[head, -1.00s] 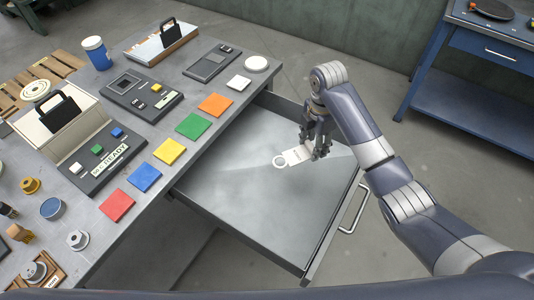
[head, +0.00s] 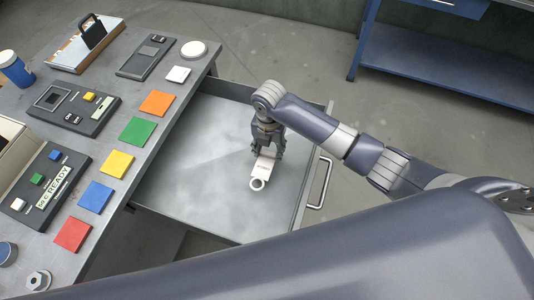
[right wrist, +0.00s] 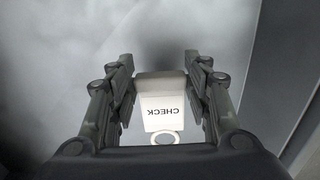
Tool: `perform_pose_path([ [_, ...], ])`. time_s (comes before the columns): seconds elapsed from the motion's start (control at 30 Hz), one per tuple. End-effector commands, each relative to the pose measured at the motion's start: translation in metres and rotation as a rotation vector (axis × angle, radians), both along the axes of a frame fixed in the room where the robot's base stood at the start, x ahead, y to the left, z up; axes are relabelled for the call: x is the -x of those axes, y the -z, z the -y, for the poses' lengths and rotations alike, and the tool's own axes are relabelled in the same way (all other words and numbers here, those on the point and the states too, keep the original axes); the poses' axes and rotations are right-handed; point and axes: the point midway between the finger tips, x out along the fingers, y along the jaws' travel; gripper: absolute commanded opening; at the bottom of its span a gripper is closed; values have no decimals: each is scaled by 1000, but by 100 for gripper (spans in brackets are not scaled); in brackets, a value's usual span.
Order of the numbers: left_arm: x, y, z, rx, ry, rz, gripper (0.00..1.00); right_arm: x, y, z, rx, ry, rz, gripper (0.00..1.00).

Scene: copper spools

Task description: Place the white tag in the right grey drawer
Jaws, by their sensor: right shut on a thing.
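The white tag (head: 263,167), with a ring at one end, is held between the fingers of my right gripper (head: 267,151). In the right wrist view the tag (right wrist: 163,111) shows the word CHECK, upside down, between the two fingers (right wrist: 163,90). The grey drawer (head: 195,175) is pulled out from the table and looks empty. My right gripper and the tag are over the inside of the drawer, near its handle side. I cannot tell whether the tag touches the drawer floor. My left gripper is not in view.
The drawer's front has a metal handle (head: 320,184). The grey table (head: 135,200) carries coloured squares, such as an orange one (head: 157,103), and dark panels (head: 75,108). A blue workbench (head: 450,65) stands at the back right. Part of my own body covers the bottom right.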

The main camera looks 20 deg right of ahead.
Motion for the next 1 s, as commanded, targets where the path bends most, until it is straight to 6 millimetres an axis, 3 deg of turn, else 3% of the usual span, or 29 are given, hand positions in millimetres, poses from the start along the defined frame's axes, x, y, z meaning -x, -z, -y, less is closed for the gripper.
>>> perform_pose_path([
  [0.27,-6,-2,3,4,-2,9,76,1,35,0,1,1,-2,29],
  [0.67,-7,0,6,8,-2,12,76,1,41,0,2,1,-1,29],
  [0.7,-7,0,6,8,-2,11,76,0,41,0,1,1,-1,50],
  [0.77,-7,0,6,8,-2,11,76,1,40,0,1,1,-1,63],
  [1.0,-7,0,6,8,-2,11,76,1,40,0,1,1,-1,65],
])
